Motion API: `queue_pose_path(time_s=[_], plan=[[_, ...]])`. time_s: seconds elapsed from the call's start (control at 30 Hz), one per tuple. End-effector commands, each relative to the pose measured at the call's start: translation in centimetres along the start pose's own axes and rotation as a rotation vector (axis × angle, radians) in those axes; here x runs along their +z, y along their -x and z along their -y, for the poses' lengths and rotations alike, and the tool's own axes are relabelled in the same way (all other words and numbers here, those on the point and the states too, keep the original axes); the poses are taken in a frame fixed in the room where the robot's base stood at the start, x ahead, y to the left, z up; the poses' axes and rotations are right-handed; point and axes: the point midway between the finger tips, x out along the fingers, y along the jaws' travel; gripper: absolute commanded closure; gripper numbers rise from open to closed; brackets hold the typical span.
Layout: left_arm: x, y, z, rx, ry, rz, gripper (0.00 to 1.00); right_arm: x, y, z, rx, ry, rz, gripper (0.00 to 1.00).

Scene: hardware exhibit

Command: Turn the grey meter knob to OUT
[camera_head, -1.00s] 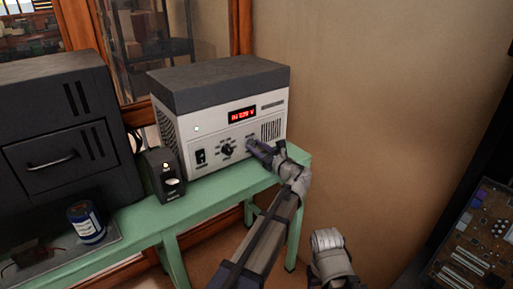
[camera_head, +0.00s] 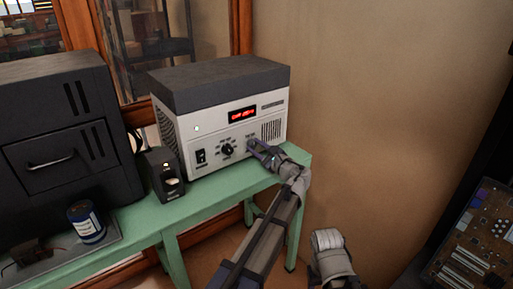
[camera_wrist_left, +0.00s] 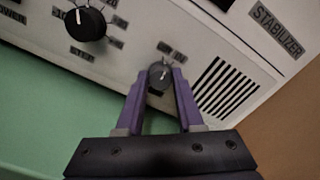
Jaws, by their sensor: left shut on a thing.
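The grey meter knob (camera_wrist_left: 159,75) is a small round knob on the lower right of the stabilizer's white front panel, with a light pointer line on its face. My left gripper (camera_wrist_left: 160,80) has its two purple fingers on either side of the knob and is shut on it. In the head view my left gripper (camera_head: 254,147) reaches the panel from the lower right and mostly hides the knob. The stabilizer (camera_head: 184,135) has a lit red display (camera_head: 242,115), its text too blurred to read surely. My right gripper's fingers are not visible.
A larger black knob (camera_wrist_left: 86,23) is left of the grey one, and a black power switch (camera_head: 201,156) is further left. A small black device (camera_head: 163,174), a blue can (camera_head: 86,222) and a dark oven-like box (camera_head: 60,130) stand left on the green table (camera_head: 215,193).

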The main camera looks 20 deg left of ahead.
Motion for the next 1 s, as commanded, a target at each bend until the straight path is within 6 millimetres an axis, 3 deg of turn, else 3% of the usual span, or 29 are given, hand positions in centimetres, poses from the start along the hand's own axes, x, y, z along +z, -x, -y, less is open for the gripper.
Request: queue_pose_path(time_s=[0.4,1.0], plan=[[-0.01,0.02,-0.13,0.001,0.224,-0.001,1.0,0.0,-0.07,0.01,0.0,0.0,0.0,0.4],[-0.02,0.03,-0.16,0.001,0.276,-0.001,1.0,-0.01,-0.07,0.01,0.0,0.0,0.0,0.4]])
